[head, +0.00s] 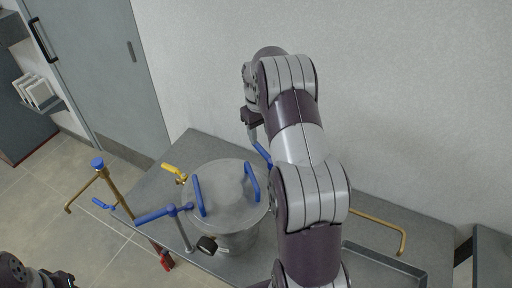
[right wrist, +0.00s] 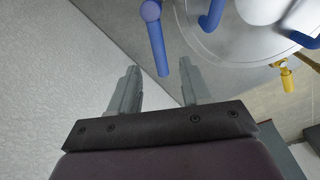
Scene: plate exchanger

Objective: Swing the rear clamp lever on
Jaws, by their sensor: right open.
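The rear clamp lever (head: 262,154) is a blue bar at the far right side of the round metal vessel (head: 228,240), partly hidden by my right arm in the head view. In the right wrist view the blue lever (right wrist: 157,45) hangs with its free end between the two fingertips in the picture; I see no contact. My right gripper (head: 254,133) is open and empty, and its fingers (right wrist: 160,80) show apart in the wrist view. The front clamp lever (head: 160,214) is blue and points left from its post. My left gripper's fingers are out of view.
The vessel lid (head: 221,190) carries two blue handles (head: 199,196). A yellow valve (head: 175,172) sits behind it, and a brass pipe with a blue knob (head: 97,163) stands left. A brass rail (head: 385,222) and a tray (head: 385,262) lie right. The wall is close behind my right gripper.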

